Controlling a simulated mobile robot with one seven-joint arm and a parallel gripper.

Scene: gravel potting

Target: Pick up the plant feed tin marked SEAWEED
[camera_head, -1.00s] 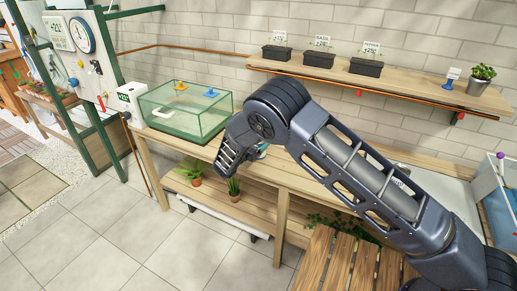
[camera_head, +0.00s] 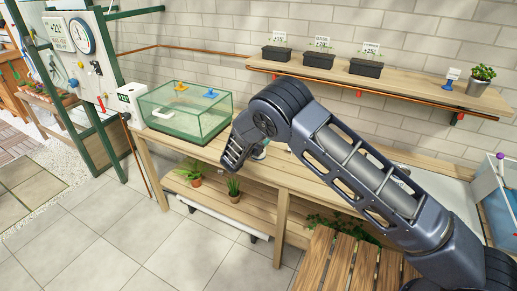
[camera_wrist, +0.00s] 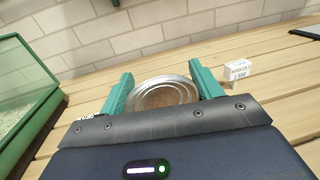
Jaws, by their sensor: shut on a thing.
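A round metal tin (camera_wrist: 163,93) with a silver rim and a brownish top sits between the teal fingers of my gripper (camera_wrist: 161,76) in the wrist view. The fingers are shut on its two sides. I see it from above, so its side label is hidden and I cannot read SEAWEED on it. In the head view my arm's end is over the wooden bench (camera_head: 180,153), right of the glass tank, and my own arm hides most of the tin there.
A small white printed block (camera_wrist: 240,70) stands on the bench right of the tin. The green-framed glass tank (camera_head: 185,120) is to the left. A brick wall runs behind, with a shelf (camera_head: 400,88) holding several dark pots. Potted plants (camera_head: 234,187) sit on the lower shelf.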

